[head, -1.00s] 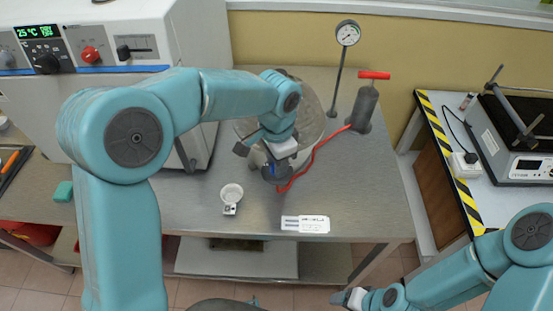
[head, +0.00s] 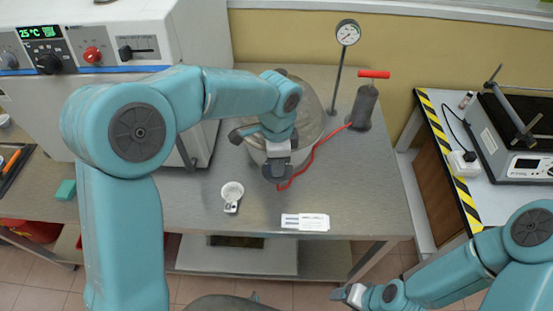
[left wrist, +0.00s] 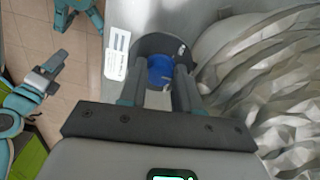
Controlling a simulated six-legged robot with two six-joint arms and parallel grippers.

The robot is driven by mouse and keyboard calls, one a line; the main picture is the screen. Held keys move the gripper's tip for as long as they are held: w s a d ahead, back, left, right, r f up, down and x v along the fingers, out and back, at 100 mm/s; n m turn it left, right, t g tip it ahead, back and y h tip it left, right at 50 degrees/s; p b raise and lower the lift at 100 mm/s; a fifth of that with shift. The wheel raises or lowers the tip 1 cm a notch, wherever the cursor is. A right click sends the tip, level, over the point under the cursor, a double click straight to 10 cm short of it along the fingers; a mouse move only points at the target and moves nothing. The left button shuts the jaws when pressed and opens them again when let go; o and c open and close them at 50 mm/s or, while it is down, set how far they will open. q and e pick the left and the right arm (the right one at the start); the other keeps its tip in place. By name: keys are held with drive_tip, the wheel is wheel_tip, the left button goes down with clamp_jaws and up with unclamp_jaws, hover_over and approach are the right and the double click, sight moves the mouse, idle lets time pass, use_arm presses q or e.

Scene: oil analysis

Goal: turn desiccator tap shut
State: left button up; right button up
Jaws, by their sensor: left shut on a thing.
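The desiccator (head: 312,118) is a round glass vessel on the steel bench, partly hidden behind my left arm. In the left wrist view its crinkled-looking clear wall (left wrist: 265,70) fills the right side. Its blue tap (left wrist: 160,68) sits between the fingers of my left gripper (left wrist: 160,86), which is shut on it. In the head view my left gripper (head: 277,172) is at the vessel's front side and hides the tap. My right gripper (head: 347,295) is low in front of the bench, away from the desiccator; its jaw opening is unclear.
A red hose (head: 316,152) runs from beside the gripper to a grey pump (head: 363,108) with a red handle. A gauge (head: 347,34) stands behind. A small white dish (head: 232,192) and a label card (head: 305,222) lie in front. An oven (head: 120,90) stands left.

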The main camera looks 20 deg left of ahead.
use_arm(q)
drive_tip(key=shift+w, duration=0.1)
drive_tip(key=o, duration=1.1)
drive_tip(key=shift+d, duration=0.15)
drive_tip(key=shift+c, duration=0.2)
drive_tip(key=shift+r, duration=0.1)
drive_tip(key=shift+r, duration=0.25)
wheel_tip(320, 180, up, 16)
drive_tip(key=shift+f, duration=0.15)
